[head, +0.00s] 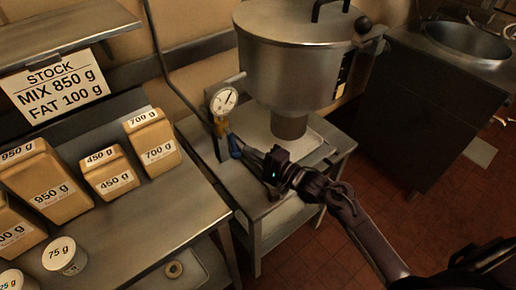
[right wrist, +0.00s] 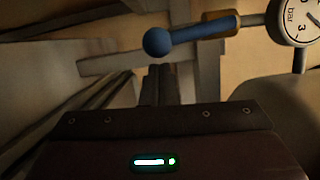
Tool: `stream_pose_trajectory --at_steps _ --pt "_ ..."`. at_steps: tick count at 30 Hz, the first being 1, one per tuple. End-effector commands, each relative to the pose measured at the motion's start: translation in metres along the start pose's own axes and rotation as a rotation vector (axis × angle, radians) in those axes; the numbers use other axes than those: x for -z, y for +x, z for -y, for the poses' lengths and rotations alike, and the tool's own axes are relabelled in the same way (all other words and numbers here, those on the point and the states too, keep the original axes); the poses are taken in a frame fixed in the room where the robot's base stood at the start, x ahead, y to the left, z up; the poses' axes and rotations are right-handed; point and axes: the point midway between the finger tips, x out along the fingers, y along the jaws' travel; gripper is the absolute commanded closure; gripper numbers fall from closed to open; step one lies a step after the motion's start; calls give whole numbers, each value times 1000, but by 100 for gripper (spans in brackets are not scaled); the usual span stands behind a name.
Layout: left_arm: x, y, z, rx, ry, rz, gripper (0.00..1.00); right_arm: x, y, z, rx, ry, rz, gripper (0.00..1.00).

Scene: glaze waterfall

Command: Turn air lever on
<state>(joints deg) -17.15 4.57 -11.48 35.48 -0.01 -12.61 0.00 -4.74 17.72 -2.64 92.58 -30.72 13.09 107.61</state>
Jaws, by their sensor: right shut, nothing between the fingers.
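The air lever is a blue handle (head: 236,147) with a ball end, fixed to a brass valve (head: 221,127) below a round pressure gauge (head: 223,100). In the head view it slants down and to the right from the valve. In the right wrist view the lever (right wrist: 195,36) runs nearly level, its ball at the left end. My right gripper (head: 248,153) is shut and empty, with its fingertips close to the lever. In the right wrist view the fingertips (right wrist: 160,72) appear just below the ball; I cannot tell whether they touch. My left gripper is not in view.
A large steel pot (head: 285,65) stands on a metal stand (head: 245,185) behind the valve. Labelled yellow blocks (head: 100,172) and a white tub (head: 64,256) sit on the left counter (head: 150,225). A sink (head: 465,42) is at the far right.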

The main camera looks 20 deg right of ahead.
Motion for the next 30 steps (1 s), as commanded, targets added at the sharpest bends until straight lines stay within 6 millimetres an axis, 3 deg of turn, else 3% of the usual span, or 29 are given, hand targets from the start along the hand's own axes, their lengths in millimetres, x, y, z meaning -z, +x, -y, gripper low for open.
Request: stream_pose_trajectory --at_steps 8,16,30 --pt "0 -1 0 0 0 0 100 -1 0 0 1 4 0 100" --pt "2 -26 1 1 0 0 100 -19 6 -2 36 127 0 100" --pt "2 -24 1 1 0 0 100 -23 7 -6 42 145 10 100"
